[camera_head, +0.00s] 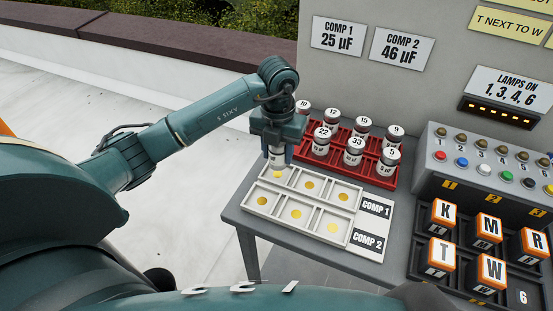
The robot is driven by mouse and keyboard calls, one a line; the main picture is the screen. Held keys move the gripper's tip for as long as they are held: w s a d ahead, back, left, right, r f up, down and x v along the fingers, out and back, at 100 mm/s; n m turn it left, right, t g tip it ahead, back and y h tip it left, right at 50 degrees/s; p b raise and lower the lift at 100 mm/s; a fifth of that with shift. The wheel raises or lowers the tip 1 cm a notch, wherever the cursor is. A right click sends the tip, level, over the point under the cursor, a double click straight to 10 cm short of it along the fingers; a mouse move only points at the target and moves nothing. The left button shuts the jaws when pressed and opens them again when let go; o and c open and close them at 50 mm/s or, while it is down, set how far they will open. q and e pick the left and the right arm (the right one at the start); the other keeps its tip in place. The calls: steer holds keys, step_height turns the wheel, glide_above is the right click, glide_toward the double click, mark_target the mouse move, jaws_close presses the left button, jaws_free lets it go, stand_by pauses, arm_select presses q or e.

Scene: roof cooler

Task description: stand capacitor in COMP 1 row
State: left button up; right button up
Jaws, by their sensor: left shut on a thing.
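My left gripper (278,152) is shut on a silver capacitor (277,160). It holds it upright over the far-left cell of the white tray (297,228), in the row beside the COMP 1 label (375,207). I cannot tell whether the capacitor touches the cell floor; its top is hidden by the gripper. The other cells show bare yellow discs. The COMP 2 label (369,242) marks the near row. A red rack (375,178) behind the tray holds several numbered capacitors, among them 22 (321,140), 33 (354,150) and 5 (388,160). My right gripper is not in view.
Signs on the grey panel read COMP 1 25 µF (338,36) and COMP 2 46 µF (401,49). A button box (480,175) and a rack of orange lettered blocks (442,213) stand to the right. The grey table's front-left edge (262,232) is clear.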

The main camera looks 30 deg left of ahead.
mark_target(277, 162)
arm_select(q)
steer(key=shift+f, duration=1.7)
steer(key=shift+f, duration=0.2)
steer(key=o, duration=1)
steer(key=shift+o, duration=0.2)
steer(key=shift+r, duration=0.1)
step_height(277, 162, up, 12)
steer(key=shift+r+b, duration=0.15)
steer(key=shift+b, duration=0.35)
